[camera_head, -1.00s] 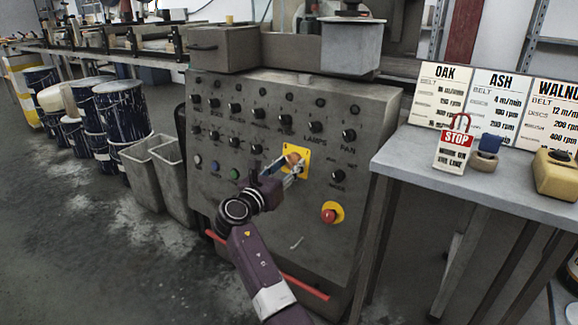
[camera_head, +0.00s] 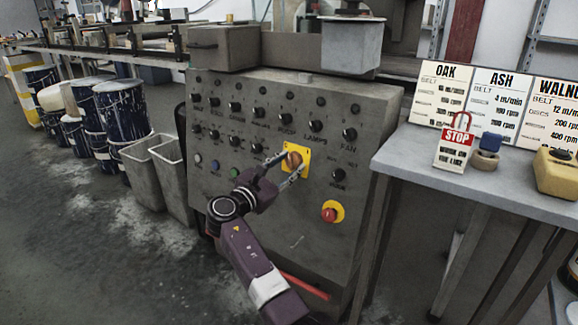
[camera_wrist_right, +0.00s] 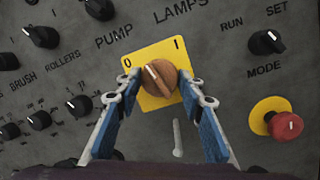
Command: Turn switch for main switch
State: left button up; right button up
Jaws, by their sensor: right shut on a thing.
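The main switch is an orange-brown round knob (camera_head: 294,159) on a yellow plate (camera_head: 304,154) on the grey control panel. In the right wrist view the knob (camera_wrist_right: 159,78) has a pale pointer line tilted up and left, toward the "0" on the plate (camera_wrist_right: 150,54); a "1" is at the plate's upper right. My right gripper (camera_head: 285,166) reaches the knob from below. In the wrist view its two blue-padded fingers (camera_wrist_right: 158,85) are on either side of the knob, shut on it. My left gripper is out of view.
A red emergency button (camera_head: 329,215) on a yellow base is just below right of the switch. Several black knobs surround it. A side table (camera_head: 405,160) at right holds a STOP tag (camera_head: 454,150) with a padlock and speed cards.

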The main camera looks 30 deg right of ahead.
jog(key=m, duration=0.2)
jog(key=m+g+b, duration=0.1)
jog(key=m, duration=0.2)
jog(key=shift+w+f+g, duration=0.1)
jog(key=shift+f+g, duration=0.05)
jog(key=shift+g, duration=0.15)
jog(key=m+g+b, duration=0.1)
jog(key=m+b, duration=0.1)
jog(key=m, duration=0.4)
jog(key=shift+a, duration=0.1)
jog(key=shift+w+m+g, duration=0.1)
jog(key=shift+m+g, duration=0.2)
jog(key=shift+m, duration=1.1)
jog(key=shift+b, duration=0.3)
jog(key=o, duration=1.2)
jog(key=shift+c, duration=0.2)
